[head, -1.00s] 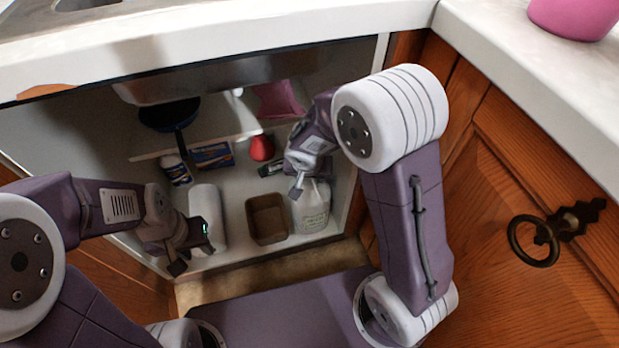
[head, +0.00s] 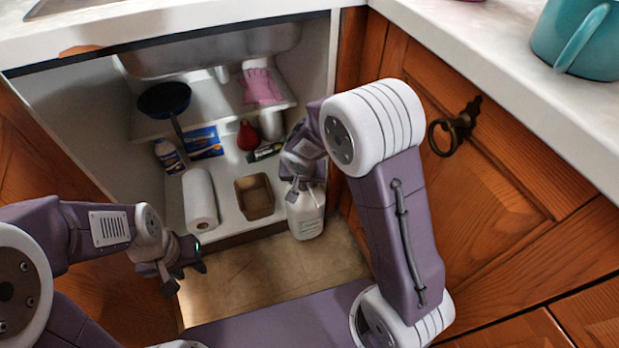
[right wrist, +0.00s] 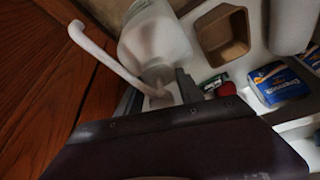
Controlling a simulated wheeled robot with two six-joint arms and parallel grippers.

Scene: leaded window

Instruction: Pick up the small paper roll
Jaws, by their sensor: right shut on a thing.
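A short white cylinder (head: 271,124), which looks like the small paper roll, is at the back right of the cabinet, partly hidden by the things before it. A larger paper roll (head: 200,200) lies at the front left; its side shows in the right wrist view (right wrist: 290,26). My right gripper (head: 297,183) is shut on the top of a white bottle (head: 306,216), which hangs upright at the cabinet's front edge. The bottle and a curved white piece also show in the right wrist view (right wrist: 155,42). My left gripper (head: 187,275) is open and empty, in front of the cabinet.
A tan bin (head: 254,198) stands between the large roll and the bottle. Behind are a red object (head: 248,136), a blue box (head: 204,142), a small bottle (head: 168,156), a dark pan (head: 165,99) and pink gloves (head: 262,88). The floor (head: 265,268) in front is clear.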

